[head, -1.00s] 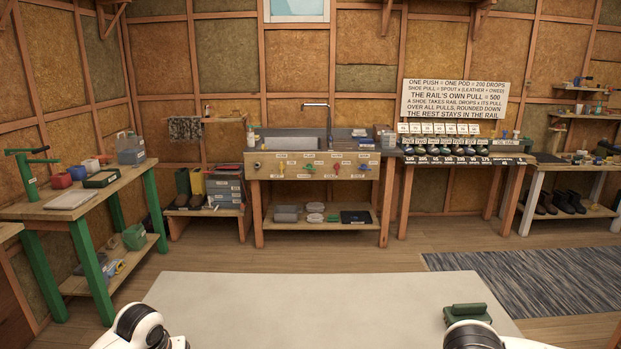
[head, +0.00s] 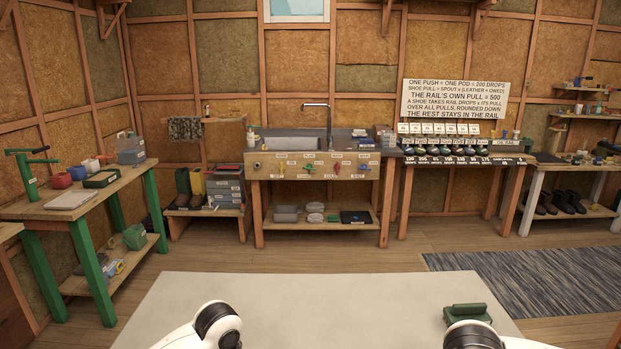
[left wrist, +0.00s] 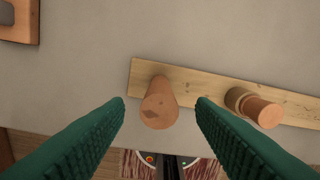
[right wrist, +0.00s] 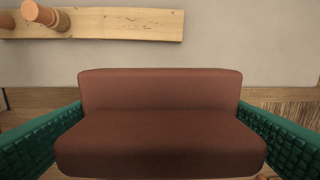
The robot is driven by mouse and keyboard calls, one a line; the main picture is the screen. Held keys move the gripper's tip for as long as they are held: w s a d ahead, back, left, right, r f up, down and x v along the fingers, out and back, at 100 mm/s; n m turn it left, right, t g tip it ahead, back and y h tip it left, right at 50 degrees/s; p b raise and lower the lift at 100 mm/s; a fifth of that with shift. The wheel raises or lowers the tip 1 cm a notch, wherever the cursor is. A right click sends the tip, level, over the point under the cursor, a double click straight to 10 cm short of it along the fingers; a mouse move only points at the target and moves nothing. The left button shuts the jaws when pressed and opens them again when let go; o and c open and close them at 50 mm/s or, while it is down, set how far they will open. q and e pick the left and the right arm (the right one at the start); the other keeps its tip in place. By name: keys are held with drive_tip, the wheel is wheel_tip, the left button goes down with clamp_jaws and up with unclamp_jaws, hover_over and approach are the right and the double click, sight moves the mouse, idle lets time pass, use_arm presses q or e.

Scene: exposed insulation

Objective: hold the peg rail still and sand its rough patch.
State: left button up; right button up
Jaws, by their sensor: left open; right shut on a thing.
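The peg rail (left wrist: 205,90) is a pale wooden board with round brown pegs, lying on the grey table top. My left gripper (left wrist: 161,101) is open, with one peg (left wrist: 158,106) showing between its fingertips; I cannot tell how far above it they are. That peg's end has a darker mark. A second peg (left wrist: 262,108) is right of the fingers. My right gripper (right wrist: 160,108) is shut on a red-brown sanding block (right wrist: 160,140). The rail's end (right wrist: 130,24) shows beyond the block, apart from it in the picture. I cannot make out the rough patch clearly.
In the head view the pale table top (head: 330,300) is mostly clear. A green block-like object (head: 467,312) stands near its right edge, beside my right arm. A brown wooden piece (left wrist: 20,22) lies at the left wrist view's upper left corner.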

use_arm(q)
drive_tip(key=shift+f, duration=3.45)
clamp_jaws()
drive_tip(key=shift+s+d+f, duration=0.2)
drive_tip(key=shift+s+f, duration=0.05)
drive_tip(key=shift+f, duration=0.1)
